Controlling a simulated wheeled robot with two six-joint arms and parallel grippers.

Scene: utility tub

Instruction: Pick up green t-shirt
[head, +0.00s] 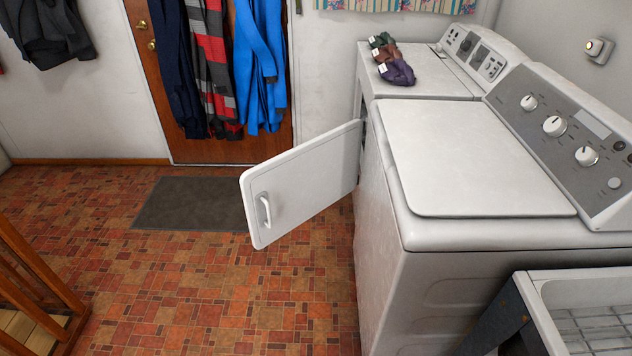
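Three rolled or folded cloth items with white tags lie together on top of the far white machine. The dark green one (381,40) is at the back and looks like the green t-shirt. A brown one (386,53) lies in the middle, and a purple one (399,73) is nearest. They sit close together and appear to touch. Neither of my grippers is in view.
The far machine (432,85) has its white door (305,185) swung open into the floor space. A closer washer (480,160) with a shut lid stands before it. A utility tub (540,300) is at lower right. A wooden railing (40,265) is at left.

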